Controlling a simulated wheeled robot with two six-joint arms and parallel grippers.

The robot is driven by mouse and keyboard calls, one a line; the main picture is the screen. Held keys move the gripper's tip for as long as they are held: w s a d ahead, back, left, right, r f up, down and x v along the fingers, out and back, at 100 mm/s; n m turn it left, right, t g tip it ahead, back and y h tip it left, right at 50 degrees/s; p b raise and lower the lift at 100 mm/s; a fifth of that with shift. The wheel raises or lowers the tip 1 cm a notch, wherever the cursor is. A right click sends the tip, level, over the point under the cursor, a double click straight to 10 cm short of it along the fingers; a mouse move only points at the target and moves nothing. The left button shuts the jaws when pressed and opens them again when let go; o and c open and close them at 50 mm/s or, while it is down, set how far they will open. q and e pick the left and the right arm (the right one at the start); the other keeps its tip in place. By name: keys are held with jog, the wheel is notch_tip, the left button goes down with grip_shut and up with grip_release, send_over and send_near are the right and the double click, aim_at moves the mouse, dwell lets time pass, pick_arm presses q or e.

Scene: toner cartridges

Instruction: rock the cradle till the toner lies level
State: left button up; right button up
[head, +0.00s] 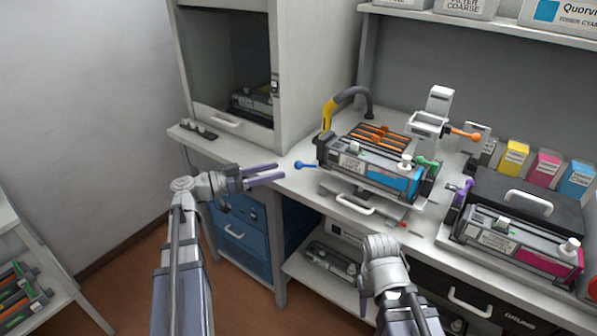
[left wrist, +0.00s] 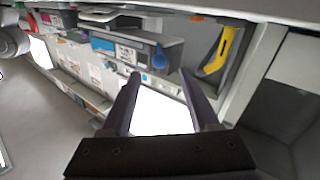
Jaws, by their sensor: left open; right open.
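A dark cartridge (head: 345,160) with a cyan window (head: 405,184) lies in a cradle on the bench. A blue knob (head: 302,164) sticks out at its left end and a green knob (head: 425,161) is at its right. The toner's slope is too small to read. My left gripper (head: 281,171) is open and empty, left of and a little below the blue knob, apart from it. In the left wrist view, the blue knob (left wrist: 160,59) and cartridge (left wrist: 125,48) lie beyond the open fingers. My right arm's wrist shows below the bench edge; its fingers are hidden.
A yellow-handled hose (head: 327,114) stands behind the cradle's left end. A second cartridge with a magenta window (head: 540,268) lies at the right. An open cabinet (head: 235,62) stands at the back left. Bare bench lies left of the blue knob.

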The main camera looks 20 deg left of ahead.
aim_at(299, 164)
pick_arm(q)
jog(key=shift+x, duration=3.95)
jog(key=shift+c, duration=0.2)
grip_shut()
jog(key=shift+r, duration=0.1)
